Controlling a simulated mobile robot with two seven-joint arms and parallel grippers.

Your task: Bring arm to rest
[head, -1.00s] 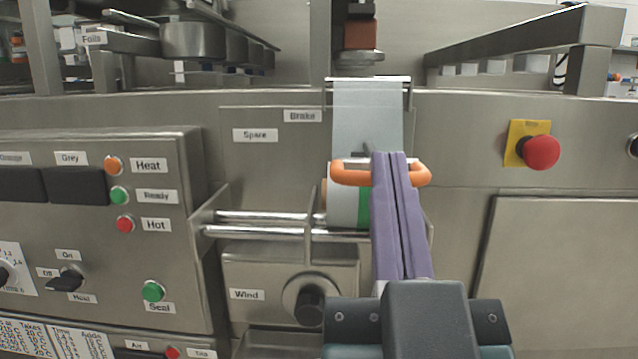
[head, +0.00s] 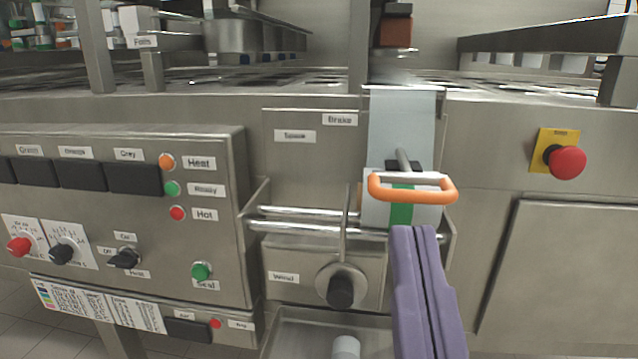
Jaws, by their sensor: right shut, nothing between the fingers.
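My right gripper (head: 415,230) has long purple fingers, pressed together with nothing between them. It reaches up from the bottom edge, right of centre. Its tips are just below the orange handle (head: 412,202) in the picture, with a small gap showing. The handle sits in front of the film roll (head: 425,215), where a pale film strip (head: 402,125) runs up to the machine's top edge. My left gripper is not in view.
The steel control box (head: 225,240) with switches and buttons stands at left. The black wind knob (head: 340,290) and the rods (head: 310,212) are close left of my fingers. A red emergency button (head: 567,162) is on the right panel.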

